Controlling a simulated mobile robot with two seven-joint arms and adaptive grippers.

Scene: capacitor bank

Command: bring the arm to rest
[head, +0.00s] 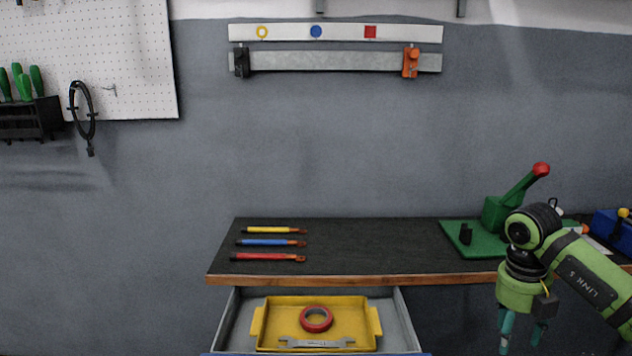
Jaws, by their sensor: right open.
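My right arm (590,275) comes in from the right edge, in front of the bench's right part. My right gripper (520,340) points down with two teal fingers spread apart. It is open and nothing shows between the fingers; the fingertips are close to the bottom edge of the view. It hangs in front of the bench's front edge, to the right of the open drawer. My left gripper is not in view.
The dark bench (370,245) holds yellow, blue and red tools (268,257) at left and a green press (495,213) at right. The open drawer (408,320) holds a yellow tray (271,325) with red tape (316,319) and a wrench (318,343). The bench middle is clear.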

